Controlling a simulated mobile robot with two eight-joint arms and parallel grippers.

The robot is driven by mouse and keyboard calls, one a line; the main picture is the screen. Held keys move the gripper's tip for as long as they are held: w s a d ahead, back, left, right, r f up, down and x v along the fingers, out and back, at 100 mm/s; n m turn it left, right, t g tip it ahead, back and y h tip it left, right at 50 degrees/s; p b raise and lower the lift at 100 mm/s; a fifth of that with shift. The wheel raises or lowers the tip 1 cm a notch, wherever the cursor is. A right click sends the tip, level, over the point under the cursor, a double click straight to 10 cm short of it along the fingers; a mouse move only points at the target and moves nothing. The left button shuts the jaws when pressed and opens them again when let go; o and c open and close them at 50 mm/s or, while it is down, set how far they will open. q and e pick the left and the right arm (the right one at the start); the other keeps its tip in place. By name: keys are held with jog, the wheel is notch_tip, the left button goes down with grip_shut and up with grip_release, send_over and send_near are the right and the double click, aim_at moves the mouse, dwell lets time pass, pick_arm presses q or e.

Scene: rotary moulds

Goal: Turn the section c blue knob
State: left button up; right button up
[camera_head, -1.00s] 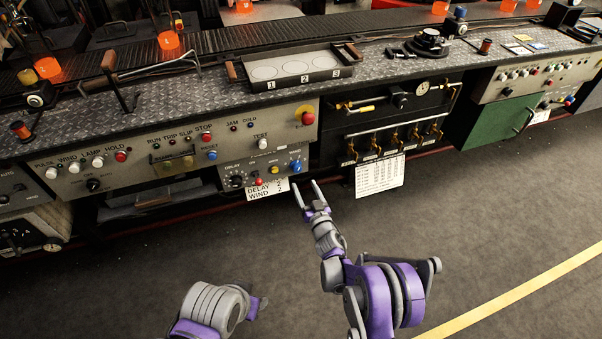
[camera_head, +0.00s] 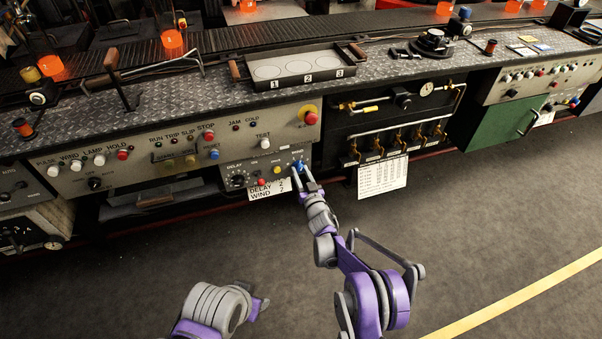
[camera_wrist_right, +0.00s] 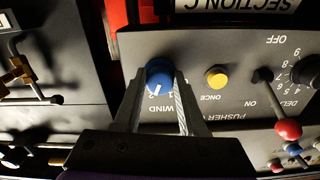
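The blue knob (camera_wrist_right: 159,76) is on a grey panel marked WIND, with a SECTION C label (camera_wrist_right: 235,5) upside down in the wrist view. Its white mark points down toward the small numbers 1 and 2. In the head view the blue knob (camera_head: 298,164) is at the panel's right end. My right gripper (camera_head: 302,171) is open at it. In the wrist view the two fingers of my right gripper (camera_wrist_right: 160,82) stand on either side of the knob; contact is unclear. My left gripper (camera_head: 257,304) is low in the head view, its fingers mostly hidden.
A yellow button (camera_wrist_right: 216,77), a red-tipped lever (camera_wrist_right: 287,128) and a black dial (camera_wrist_right: 307,71) share the panel. A white card (camera_head: 270,189) hangs below it. Pipes and valves (camera_head: 395,137) are to the right. The floor (camera_head: 480,220) in front is clear.

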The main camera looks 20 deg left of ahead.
grip_shut()
jog(key=n+b, duration=0.1)
jog(key=n, duration=0.1)
jog(key=shift+f+n+b, duration=0.1)
jog(key=shift+n+b, duration=0.25)
jog(key=shift+n, duration=0.05)
jog(key=n+b, duration=0.1)
jog(key=n, duration=0.2)
jog(key=shift+d+n, duration=0.1)
jog(key=shift+n, duration=0.2)
jog(key=n, duration=0.5)
jog(key=shift+w+r+n+b, duration=0.1)
jog(key=shift+r+n+b, duration=0.1)
jog(key=shift+n+b, duration=0.15)
jog(key=n, duration=0.5)
jog(key=shift+d+r+n, duration=0.1)
jog(key=shift+n, duration=0.45)
